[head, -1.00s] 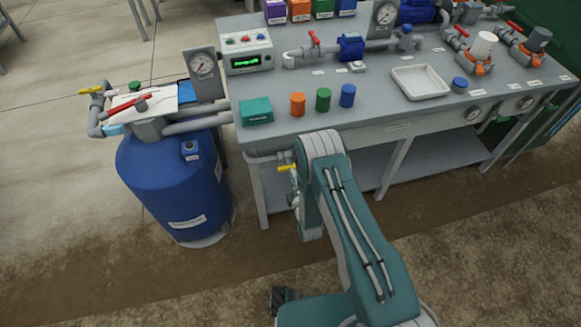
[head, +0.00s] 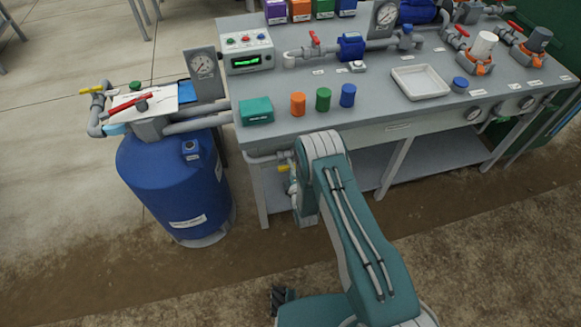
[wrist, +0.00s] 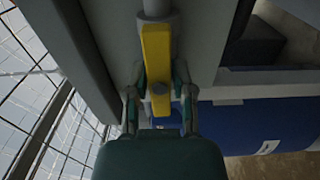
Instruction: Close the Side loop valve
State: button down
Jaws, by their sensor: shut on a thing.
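A yellow valve handle (wrist: 157,58) runs up and down the middle of the wrist view, with a round pivot or bolt on its lower part. My gripper (wrist: 161,93) is shut on this handle, one finger on each side of it. A grey pipe end (wrist: 158,8) shows just above the handle. In the head view the yellow handle (head: 284,168) shows small below the bench's front left edge. My arm partly covers it there, and my fingertips are hard to make out. I cannot read a label naming this valve.
The grey bench (head: 300,140) stands just above the handle. A blue tank (head: 170,190) stands to its left, with a red handle (head: 130,107) and another yellow handle (head: 92,90) on the piping above. Orange, green and blue caps stand near the bench's front edge. The floor in front is open.

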jog(key=shift+f+m, duration=0.15)
jog(key=shift+m, duration=0.15)
jog(key=m, duration=0.3)
jog(key=shift+s+f+m, duration=0.1)
jog(key=shift+m, duration=0.2)
jog(key=m, duration=0.4)
jog(key=shift+m, duration=0.3)
jog(key=m, duration=0.4)
jog(key=shift+m, duration=0.3)
jog(key=m, duration=0.4)
jog(key=shift+s+f+m, duration=0.1)
jog(key=shift+m, duration=0.2)
jog(key=c, duration=0.6)
grip_release()
jog(key=shift+o, duration=0.2)
